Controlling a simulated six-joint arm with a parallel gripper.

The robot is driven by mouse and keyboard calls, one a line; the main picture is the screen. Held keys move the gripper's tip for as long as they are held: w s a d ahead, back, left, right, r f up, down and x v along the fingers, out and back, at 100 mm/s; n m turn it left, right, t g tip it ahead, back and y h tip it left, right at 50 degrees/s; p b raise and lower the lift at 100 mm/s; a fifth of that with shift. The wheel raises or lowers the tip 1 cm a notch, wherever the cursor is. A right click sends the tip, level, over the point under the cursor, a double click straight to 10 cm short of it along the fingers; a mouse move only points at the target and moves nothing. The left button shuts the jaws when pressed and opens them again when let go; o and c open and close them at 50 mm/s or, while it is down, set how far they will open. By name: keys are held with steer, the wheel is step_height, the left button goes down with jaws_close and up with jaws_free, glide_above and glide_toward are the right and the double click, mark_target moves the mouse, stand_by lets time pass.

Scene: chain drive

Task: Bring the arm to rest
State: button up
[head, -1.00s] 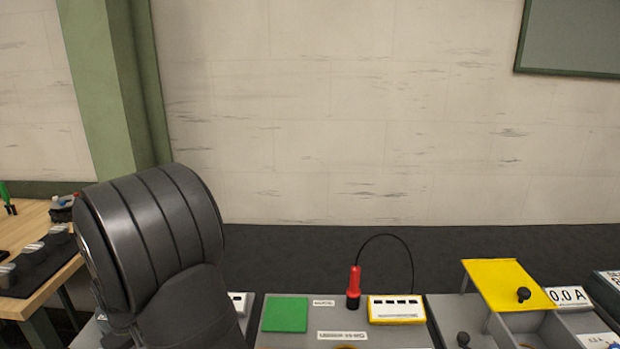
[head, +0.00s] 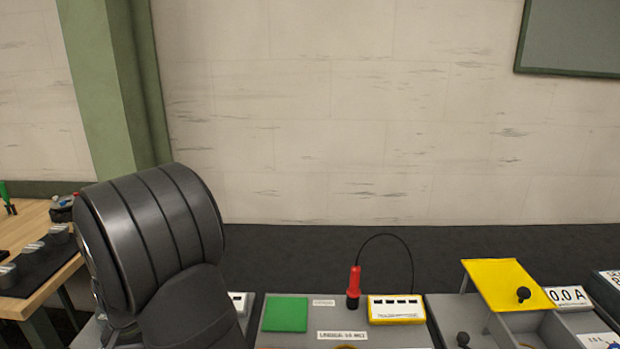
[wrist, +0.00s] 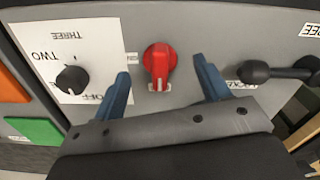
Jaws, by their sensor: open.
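In the wrist view my gripper (wrist: 161,84) is open, its two blue fingers apart with nothing held between them. A red rotary knob (wrist: 159,62) on a grey panel (wrist: 200,25) shows between and beyond the fingertips. I cannot tell how far the fingers are from the panel. In the head view a large dark link of my arm fills the lower left, and my gripper does not show there.
The wrist view shows a black selector knob (wrist: 71,79), a black lever (wrist: 280,71), and green (wrist: 36,130) and orange (wrist: 10,86) pads. The head view shows a red probe (head: 354,287), a yellow-fronted box (head: 397,309), a raised yellow lid (head: 507,285) and a wooden bench (head: 30,217).

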steer(key=shift+m, duration=1.1)
stand_by(0.8)
